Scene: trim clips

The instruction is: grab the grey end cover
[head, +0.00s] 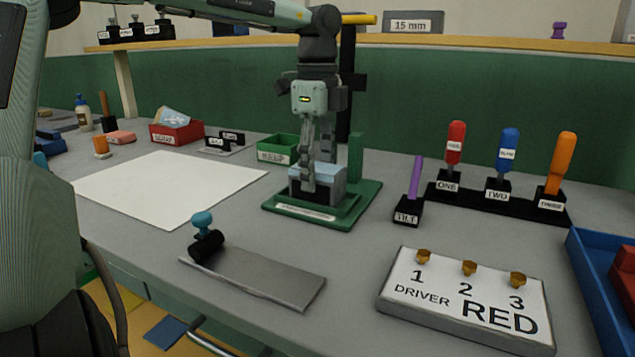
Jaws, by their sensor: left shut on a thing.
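A grey-blue block (334,177), which looks like the grey end cover, sits on the green stand (350,213) near the middle of the table. A dark part shows below its front. My left gripper (309,187) comes down on it from above and is shut on it, with one finger across its front face. The far finger's contact is mostly hidden. The block appears to be still at the stand; I cannot tell whether it is lifted. My right gripper is not in view.
Behind the stand is a green KEEP bin (277,149). A purple rod in a TILT block (409,208) and a rack of coloured screwdrivers (497,200) stand right. A metal plate (265,278) and a DRIVER RED board (466,300) lie in front. White paper (170,187) lies left.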

